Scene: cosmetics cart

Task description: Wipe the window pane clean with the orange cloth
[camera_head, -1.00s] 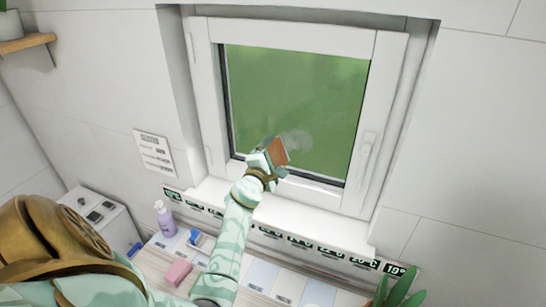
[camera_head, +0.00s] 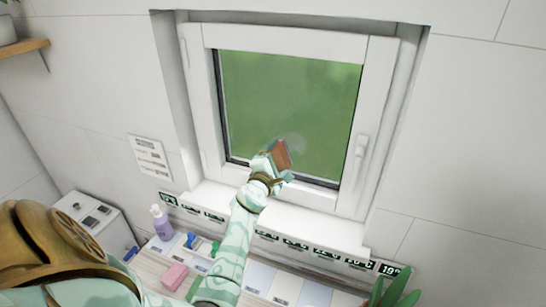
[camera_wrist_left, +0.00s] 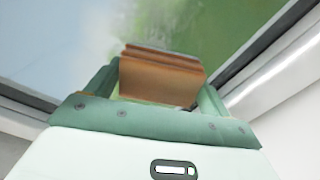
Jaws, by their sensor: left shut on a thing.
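The window pane (camera_head: 290,95) is green-tinted in a white frame at the centre of the head view. A faint whitish smudge (camera_head: 294,138) shows on its lower middle, just above the cloth. My left gripper (camera_head: 272,162) is at the lower part of the pane, shut on the orange-brown cloth (camera_head: 281,154). In the left wrist view the cloth (camera_wrist_left: 160,75) sits folded between the two fingers, at or very near the glass; I cannot tell if it touches. A pale haze shows on the glass there, left of the cloth. My right gripper is not in view.
The white sill (camera_head: 285,215) lies below the window. On the counter are a purple bottle (camera_head: 161,222), a pink sponge (camera_head: 174,277) and a small blue item (camera_head: 190,240). A plant (camera_head: 395,294) is at the lower right.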

